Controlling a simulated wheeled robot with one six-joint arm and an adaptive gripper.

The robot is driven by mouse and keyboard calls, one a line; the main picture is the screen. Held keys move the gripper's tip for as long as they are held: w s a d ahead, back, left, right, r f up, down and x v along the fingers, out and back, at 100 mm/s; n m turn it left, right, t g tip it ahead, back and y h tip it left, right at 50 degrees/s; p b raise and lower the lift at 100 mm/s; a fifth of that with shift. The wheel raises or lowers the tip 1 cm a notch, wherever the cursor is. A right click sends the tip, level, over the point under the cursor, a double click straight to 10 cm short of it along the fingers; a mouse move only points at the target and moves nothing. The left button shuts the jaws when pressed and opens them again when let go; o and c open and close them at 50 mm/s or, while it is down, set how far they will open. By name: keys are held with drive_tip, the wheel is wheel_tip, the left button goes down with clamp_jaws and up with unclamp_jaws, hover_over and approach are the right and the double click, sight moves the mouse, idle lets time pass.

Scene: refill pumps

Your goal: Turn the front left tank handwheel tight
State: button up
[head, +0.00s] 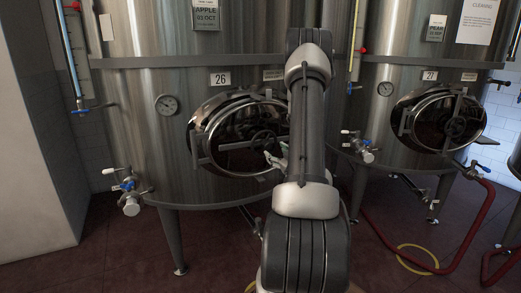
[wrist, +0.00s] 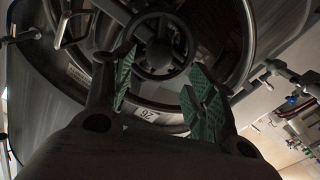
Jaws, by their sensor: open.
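The left steel tank (head: 140,90), labelled 26, has a round door (head: 205,125) with a dark spoked handwheel (head: 263,139) at its middle. In the head view my arm covers the right side of the door. My gripper (head: 277,158) is just in front of the door, close to the handwheel and partly hidden by my arm. In the wrist view the handwheel (wrist: 158,46) shows ahead of my gripper (wrist: 160,78). The fingers with green pads are spread apart and nothing is between them. Whether the fingertips touch the rim I cannot tell.
A second tank (head: 410,60), labelled 27, stands at the right with its own round door (head: 440,120). Valves (head: 128,190) stick out low on the left tank. A red hose (head: 465,235) and a yellow ring (head: 417,259) lie on the floor.

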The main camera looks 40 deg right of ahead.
sight(269, 147)
drive_tip(key=x, duration=0.7)
drive_tip(key=shift+w+d, duration=0.1)
drive_tip(key=shift+w, duration=0.15)
clamp_jaws()
